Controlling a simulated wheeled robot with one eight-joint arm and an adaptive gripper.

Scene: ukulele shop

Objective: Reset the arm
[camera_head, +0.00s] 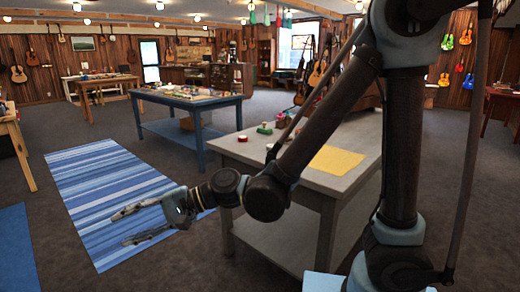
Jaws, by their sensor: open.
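My gripper (128,226) is open and empty, its two fingers pointing left. It is held in the air in front of the striped blue rug (95,182), as seen in the head view. My arm (325,105) comes down from the upper right, bends at a joint in front of the grey table, and reaches out to the left. The arm hides part of the grey table and its right side.
A grey table (300,173) stands close by, with a yellow cloth (336,160), a red tape roll (242,138) and small items on it. A blue table (205,102) is behind it. Wooden tables stand further left. The carpet floor at left is mostly clear.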

